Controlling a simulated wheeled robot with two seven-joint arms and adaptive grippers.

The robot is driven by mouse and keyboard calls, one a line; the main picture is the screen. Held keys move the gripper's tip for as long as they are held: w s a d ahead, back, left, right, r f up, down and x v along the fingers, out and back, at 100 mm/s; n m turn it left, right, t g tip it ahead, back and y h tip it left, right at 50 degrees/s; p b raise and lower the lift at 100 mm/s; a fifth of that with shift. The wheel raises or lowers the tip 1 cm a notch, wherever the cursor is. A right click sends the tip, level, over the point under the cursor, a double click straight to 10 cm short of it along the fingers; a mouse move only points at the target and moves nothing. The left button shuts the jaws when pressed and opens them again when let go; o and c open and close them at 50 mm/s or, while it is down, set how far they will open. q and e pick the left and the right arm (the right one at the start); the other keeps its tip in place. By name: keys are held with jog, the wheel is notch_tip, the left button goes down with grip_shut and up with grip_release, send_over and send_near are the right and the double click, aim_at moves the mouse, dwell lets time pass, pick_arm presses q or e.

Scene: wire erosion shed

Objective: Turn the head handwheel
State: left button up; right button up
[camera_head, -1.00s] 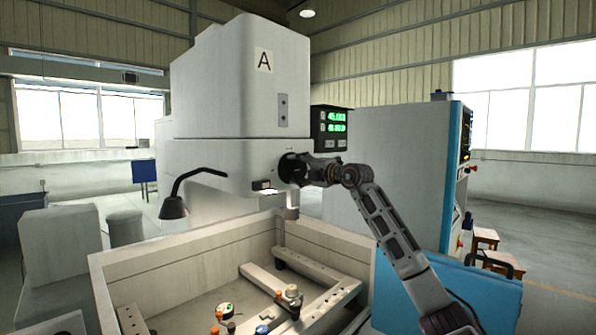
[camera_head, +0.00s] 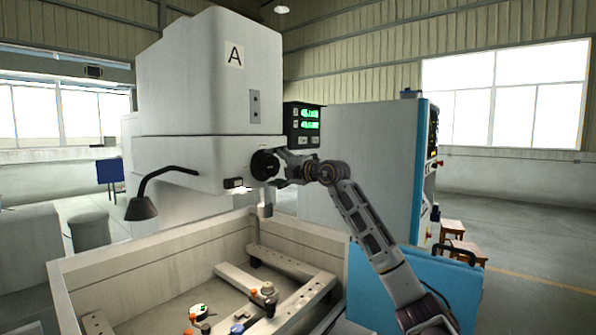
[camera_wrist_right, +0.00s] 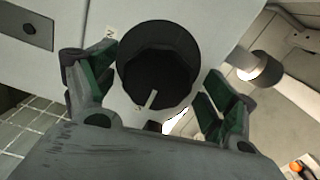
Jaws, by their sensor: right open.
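The head handwheel is a round black knob (camera_head: 264,165) on the side of the machine head (camera_head: 212,75) marked A. In the right wrist view the handwheel (camera_wrist_right: 157,62) fills the top middle, with a pale pointer line on its lower part and small marks beside it. My right gripper (camera_head: 288,166) is at the handwheel, its arm coming in from the right. In the wrist view its open fingers (camera_wrist_right: 155,85) stand on either side of the handwheel, with gaps visible between them and the rim. My left gripper is not in view.
A green-lit display (camera_head: 304,125) hangs just behind and above my right gripper. A black lamp (camera_head: 141,208) sticks out left of the head. Below is the open work tank (camera_head: 160,248) with rails and small parts. A blue-edged cabinet (camera_head: 418,180) stands to the right.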

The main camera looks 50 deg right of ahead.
jog(key=s, duration=1)
jog(key=shift+s+d, duration=0.2)
jog(key=shift+d, duration=0.2)
dwell(0.8)
